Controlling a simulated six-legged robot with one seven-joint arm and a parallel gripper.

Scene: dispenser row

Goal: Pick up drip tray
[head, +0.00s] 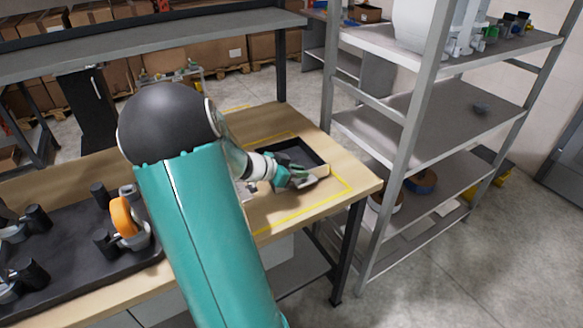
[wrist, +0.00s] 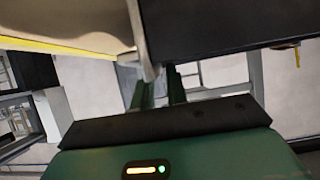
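The drip tray looks to be the shallow black tray (head: 297,150) lying on the right end of the wooden workbench, inside a yellow outline. In the wrist view, a dark flat surface (wrist: 220,20), apparently the tray, fills the upper right. A thin grey edge comes down close to the fingertips. My gripper's two fingers (wrist: 160,85) stand a narrow gap apart, with light background between them. I cannot tell whether they touch the tray.
The workbench (head: 352,180) has its right edge close by. A dark tray (head: 75,265) with several black knobs and an orange wheel lies to the left. A grey shelf rack (head: 410,120) stands right of the bench. Boxes and another table are behind.

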